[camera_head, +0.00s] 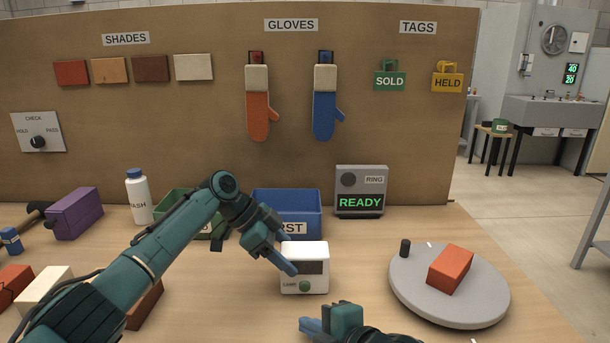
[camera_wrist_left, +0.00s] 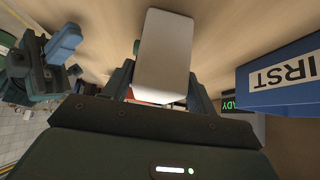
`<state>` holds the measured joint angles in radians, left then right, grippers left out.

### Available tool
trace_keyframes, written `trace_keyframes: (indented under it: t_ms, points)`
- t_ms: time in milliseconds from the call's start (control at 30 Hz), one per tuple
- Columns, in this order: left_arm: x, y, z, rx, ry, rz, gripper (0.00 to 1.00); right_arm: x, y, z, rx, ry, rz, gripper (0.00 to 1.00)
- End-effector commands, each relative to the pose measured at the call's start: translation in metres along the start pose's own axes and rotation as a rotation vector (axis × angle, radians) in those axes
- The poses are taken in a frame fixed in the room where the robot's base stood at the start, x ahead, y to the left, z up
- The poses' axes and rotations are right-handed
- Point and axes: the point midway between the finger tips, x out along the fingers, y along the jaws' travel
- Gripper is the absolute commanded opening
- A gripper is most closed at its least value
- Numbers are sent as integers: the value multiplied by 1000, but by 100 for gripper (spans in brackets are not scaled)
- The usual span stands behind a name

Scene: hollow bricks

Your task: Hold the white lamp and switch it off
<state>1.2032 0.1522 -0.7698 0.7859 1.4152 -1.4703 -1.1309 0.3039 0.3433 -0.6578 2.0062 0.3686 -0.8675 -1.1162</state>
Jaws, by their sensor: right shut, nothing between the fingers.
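The white lamp (camera_head: 316,284) is a small box on the table, with a dark window, a LAMP label and a green button low on its front. My left gripper (camera_head: 284,262) is at its left side, with one finger across the front; the other finger is hidden in the head view. The left wrist view shows the white lamp (camera_wrist_left: 163,55) between the two fingers of my left gripper (camera_wrist_left: 160,88), which look shut on it. My right gripper (camera_head: 312,326) is shut and empty, in front of and below the lamp; it also shows in the left wrist view (camera_wrist_left: 62,45).
A blue bin (camera_head: 300,203) stands behind the lamp, beside a grey READY box (camera_head: 361,180). A grey round turntable (camera_head: 420,302) with an orange brick (camera_head: 450,269) is at the right. A green bin (camera_head: 175,207), a bottle (camera_head: 139,198) and several bricks are at the left.

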Motion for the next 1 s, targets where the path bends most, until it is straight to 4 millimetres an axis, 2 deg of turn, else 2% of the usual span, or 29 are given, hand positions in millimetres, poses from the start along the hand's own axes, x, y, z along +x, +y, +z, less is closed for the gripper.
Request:
trace_keyframes:
  t_ms: [33, 233, 567, 667, 1000]
  points:
    - [0, 0, 0, 0, 0, 0, 62, 0, 0, 0, 0, 0, 0, 0]
    - [0, 0, 0, 0, 0, 0, 78, 0, 0, 0, 0, 0, 0, 0]
    - [-6, 0, 0, -1, 0, -1, 78, 0, 0, 0, 0, 0, 0, 0]
    - [-20, -1, 0, 0, 1, -3, 78, 0, 0, 0, 0, 0, 0, 0]
    - [-91, 0, 0, 1, 1, -3, 78, 0, 0, 0, 0, 0, 0, 0]
